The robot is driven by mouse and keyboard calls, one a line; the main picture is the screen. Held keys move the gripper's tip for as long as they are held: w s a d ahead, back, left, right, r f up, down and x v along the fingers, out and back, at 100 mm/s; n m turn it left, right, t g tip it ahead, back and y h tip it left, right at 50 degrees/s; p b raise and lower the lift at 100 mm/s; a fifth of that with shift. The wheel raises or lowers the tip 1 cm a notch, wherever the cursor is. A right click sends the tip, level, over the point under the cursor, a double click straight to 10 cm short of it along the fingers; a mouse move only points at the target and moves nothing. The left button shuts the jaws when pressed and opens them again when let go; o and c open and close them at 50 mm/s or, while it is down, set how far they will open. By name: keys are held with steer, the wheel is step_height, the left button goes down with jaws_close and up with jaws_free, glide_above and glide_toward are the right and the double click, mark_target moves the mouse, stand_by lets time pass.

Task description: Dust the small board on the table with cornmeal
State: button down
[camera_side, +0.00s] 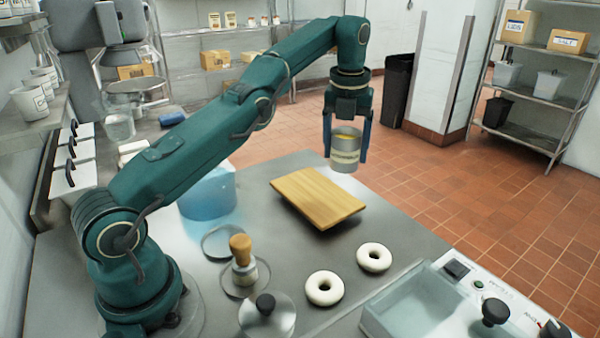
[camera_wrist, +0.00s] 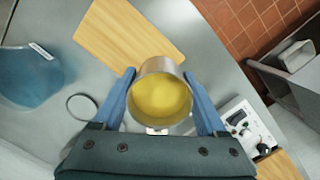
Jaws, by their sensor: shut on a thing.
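My gripper (camera_side: 346,150) is shut on a metal shaker cup (camera_side: 345,158) with a label on its side and yellow cornmeal at its top. It holds the cup upright in the air, beyond the far right corner of the small wooden board (camera_side: 316,198). In the wrist view the cup (camera_wrist: 163,68) sits between the two blue fingers (camera_wrist: 162,105), its open top showing the yellow cornmeal (camera_wrist: 160,98). The board (camera_wrist: 122,40) lies on the table just past the cup in that view, partly hidden by it. The board's visible top looks bare.
A wooden-handled tool (camera_side: 243,265), a black-knobbed lid (camera_side: 266,312) and a blue translucent container (camera_side: 208,195) stand left of the board.

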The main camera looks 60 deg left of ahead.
mark_target(346, 163)
steer(key=shift+w+d+f+m, duration=0.1)
steer(key=shift+d+m, duration=0.15)
steer(key=shift+m, duration=0.05)
steer(key=shift+f, duration=0.2)
steer(key=shift+f, duration=1.45)
steer(key=shift+s, duration=2.3)
